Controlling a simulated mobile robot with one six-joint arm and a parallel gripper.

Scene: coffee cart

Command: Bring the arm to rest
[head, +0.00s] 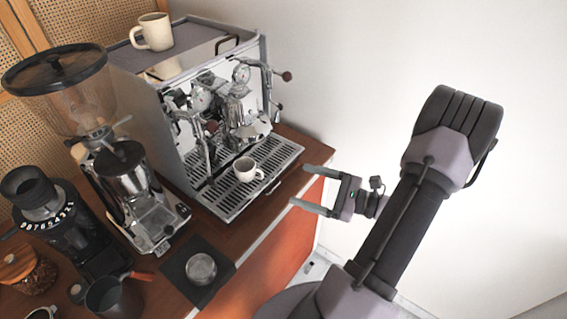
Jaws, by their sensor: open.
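My gripper (306,188) is open and empty. Its two fingers point left, at the right front edge of the wooden counter, with a gap to the small white cup in the picture. My arm (405,225) is bent and rises at the right side of the view, in front of the white wall. The cup (246,170) stands upright on the drip tray (226,206) of the espresso machine (157,110), apart from the fingers.
A larger cream mug (153,32) stands on top of the machine. Two grinders (123,190) (58,222), a steel cup on a dark mat (181,268), a dark pitcher (112,297) and a jar (25,270) crowd the counter's left side. Free room lies right of the counter.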

